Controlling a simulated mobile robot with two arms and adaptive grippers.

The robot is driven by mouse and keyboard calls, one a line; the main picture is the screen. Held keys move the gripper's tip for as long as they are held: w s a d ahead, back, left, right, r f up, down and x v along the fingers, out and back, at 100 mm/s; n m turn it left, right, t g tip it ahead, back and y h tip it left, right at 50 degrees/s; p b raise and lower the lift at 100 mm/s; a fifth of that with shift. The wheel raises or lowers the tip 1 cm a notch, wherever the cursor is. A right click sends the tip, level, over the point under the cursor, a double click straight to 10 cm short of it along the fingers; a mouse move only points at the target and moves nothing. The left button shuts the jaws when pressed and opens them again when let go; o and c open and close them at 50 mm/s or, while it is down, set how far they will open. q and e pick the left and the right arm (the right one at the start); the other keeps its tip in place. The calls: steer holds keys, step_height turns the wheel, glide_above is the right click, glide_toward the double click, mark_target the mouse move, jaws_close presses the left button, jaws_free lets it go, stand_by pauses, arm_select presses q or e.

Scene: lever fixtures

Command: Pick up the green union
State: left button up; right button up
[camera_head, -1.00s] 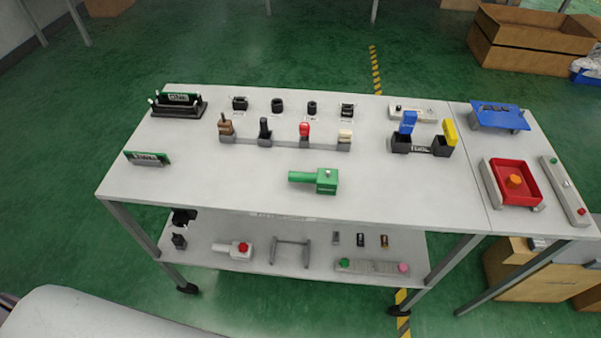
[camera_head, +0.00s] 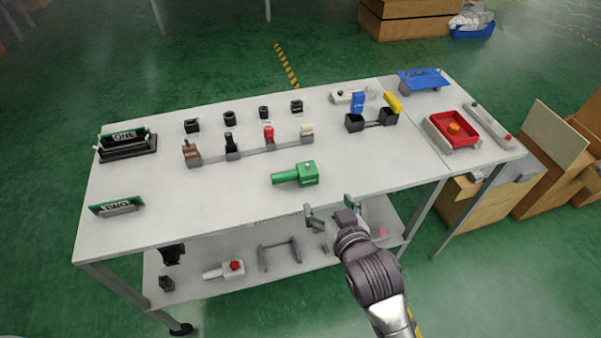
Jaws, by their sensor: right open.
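The green union (camera_head: 296,174) lies on the white table top (camera_head: 230,210), near the middle of its front half. It has a boxy body at the right and a round stub pointing left. My right gripper (camera_head: 330,211) is at the table's front edge, in front of the union and a little to its right. Its two fingers are spread apart with nothing between them, and it is clear of the union. My left gripper is not in view.
Behind the union stands a row of levers (camera_head: 250,149). Blue and yellow levers (camera_head: 372,115) stand to the right, beside a red tray (camera_head: 453,130). A lower shelf (camera_head: 210,290) holds more parts.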

glide_toward(309, 174)
steer(key=x, duration=0.4)
steer(key=shift+p+x, duration=0.45)
steer(key=shift+x, duration=1.85)
steer(key=shift+s, duration=0.1)
steer(key=shift+c, duration=0.3)
jaws_close()
